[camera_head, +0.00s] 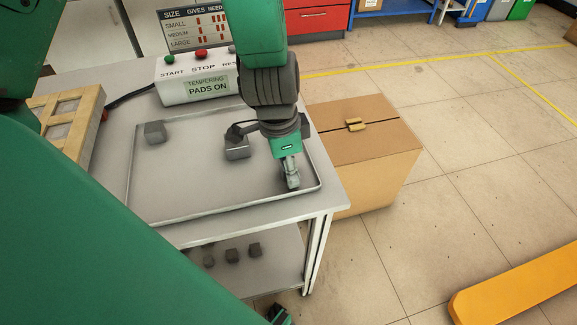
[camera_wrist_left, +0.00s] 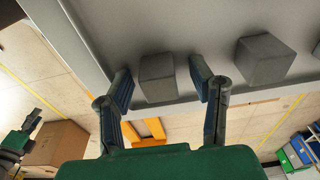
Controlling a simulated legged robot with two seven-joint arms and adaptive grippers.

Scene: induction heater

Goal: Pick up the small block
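Several small grey blocks sit in a row on the lower shelf (camera_head: 276,271) of the table. The rightmost block (camera_head: 254,250) looks smallest. In the left wrist view, a smaller grey block (camera_wrist_left: 157,78) appears between the fingers of my left gripper (camera_wrist_left: 160,68), with a larger block (camera_wrist_left: 264,59) to its right. The fingers are spread, and I cannot tell whether they touch the block. In the head view only a bit of the left gripper (camera_head: 278,315) shows at the bottom edge. My right gripper (camera_head: 291,178) points down over the tray's right side; its fingers are unclear.
On the tabletop, a tray (camera_head: 140,215) holds two grey blocks (camera_head: 154,132) (camera_head: 236,149). A control box (camera_head: 190,80) stands behind it and a wooden frame (camera_head: 75,115) to its left. A carton (camera_head: 375,165) stands right of the table.

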